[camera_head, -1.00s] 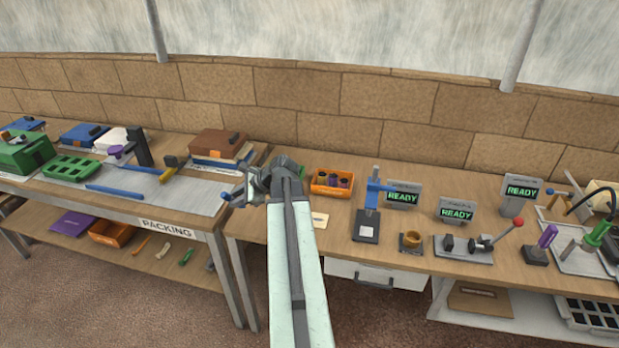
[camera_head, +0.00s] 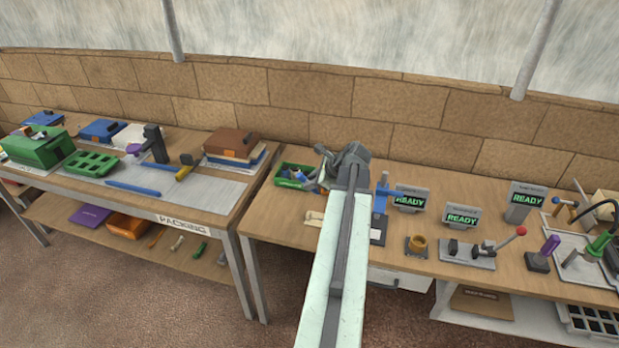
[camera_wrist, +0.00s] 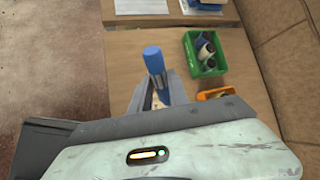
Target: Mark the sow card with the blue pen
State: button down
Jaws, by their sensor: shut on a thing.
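In the wrist view a blue pen (camera_wrist: 155,68) stands between the fingers of my gripper (camera_wrist: 162,92). My gripper is shut on it. In the head view my gripper (camera_head: 322,172) is over the left part of the middle bench, near a green tray (camera_head: 282,180). My own arm covers much of this spot. I cannot make out a sow card for sure. A small pale item (camera_head: 314,217) lies on the bench beside my arm; its kind is unclear.
A blue stand (camera_head: 381,192) and a READY screen (camera_head: 409,200) are right of my arm. A packing bench (camera_head: 222,190) is at left.

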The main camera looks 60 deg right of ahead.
notch_tip(320, 180, down, 5)
jog(key=b, duration=0.5)
